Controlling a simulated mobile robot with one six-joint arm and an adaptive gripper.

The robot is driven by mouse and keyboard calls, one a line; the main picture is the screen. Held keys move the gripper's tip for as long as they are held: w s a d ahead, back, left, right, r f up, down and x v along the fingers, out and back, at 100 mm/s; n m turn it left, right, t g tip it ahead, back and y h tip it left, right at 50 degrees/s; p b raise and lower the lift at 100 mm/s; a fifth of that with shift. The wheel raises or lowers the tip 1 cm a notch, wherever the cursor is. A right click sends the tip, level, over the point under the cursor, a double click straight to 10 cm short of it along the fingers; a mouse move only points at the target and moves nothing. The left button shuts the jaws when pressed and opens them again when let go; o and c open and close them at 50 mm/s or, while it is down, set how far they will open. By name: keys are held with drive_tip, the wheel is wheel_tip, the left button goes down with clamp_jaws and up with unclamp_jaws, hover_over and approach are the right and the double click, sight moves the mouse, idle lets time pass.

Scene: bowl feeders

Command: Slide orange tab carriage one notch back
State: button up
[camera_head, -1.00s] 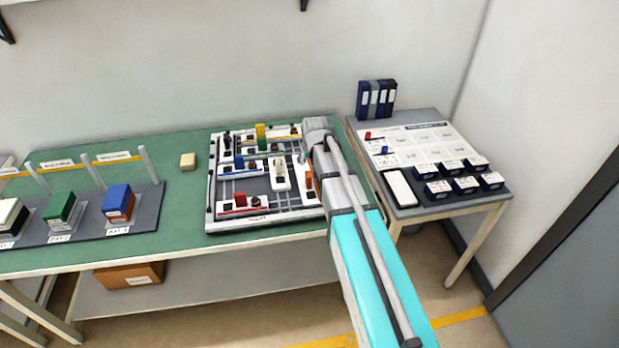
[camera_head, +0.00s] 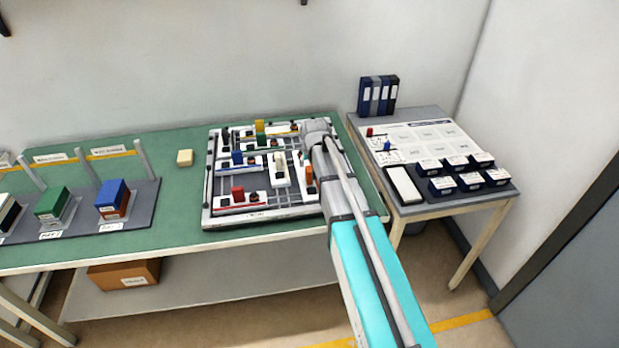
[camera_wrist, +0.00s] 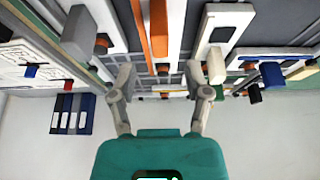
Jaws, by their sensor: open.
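The orange tab (camera_head: 309,173) stands upright at the right side of the slotted board (camera_head: 212,205), just left of my arm. In the wrist view the orange tab (camera_wrist: 158,28) is tall and narrow at the top centre. My gripper (camera_wrist: 159,78) is open and empty, with its two fingers spread wide below the tab in that picture. The tab lines up with the gap between the fingers, and neither finger visibly touches it. In the head view my arm hides the gripper and the board's right edge.
A white block (camera_head: 280,168) stands left of the orange tab. Red (camera_head: 237,192), blue (camera_head: 237,157) and yellow (camera_head: 260,127) blocks sit on other board tracks. A side table (camera_head: 452,208) with dark boxes is at the right.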

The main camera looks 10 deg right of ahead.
sight(309, 169)
drive_tip(key=shift+b+x, duration=3.35)
drive_tip(key=shift+x, duration=0.65)
clamp_jaws()
